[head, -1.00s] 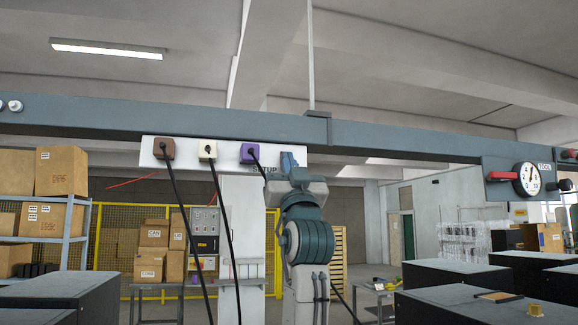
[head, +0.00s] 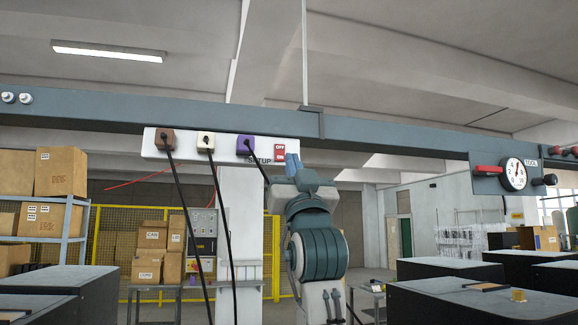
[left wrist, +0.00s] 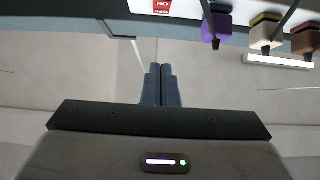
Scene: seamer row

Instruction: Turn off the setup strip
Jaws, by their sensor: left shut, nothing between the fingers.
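The setup strip (head: 188,154) is a white bar marked SETUP under the grey-blue beam. It carries a brown plug (head: 167,139), a white plug (head: 206,142) and a purple plug (head: 246,147). A red switch (head: 280,155) with OFF lettering sits at its right end. My left gripper (head: 292,160) is shut and empty, just right of and slightly below the switch in the head view. In the left wrist view, the shut fingertips (left wrist: 161,68) stand apart from the partly cropped switch (left wrist: 160,6). The rocker's position is unclear. My right gripper is out of view.
The beam (head: 100,109) runs across the view. To the right it holds a round dial (head: 513,174) marked TOOL and a red handle (head: 487,169). Black cords hang from the plugs, left of my arm. Dark cabinets (head: 450,302) stand lower right.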

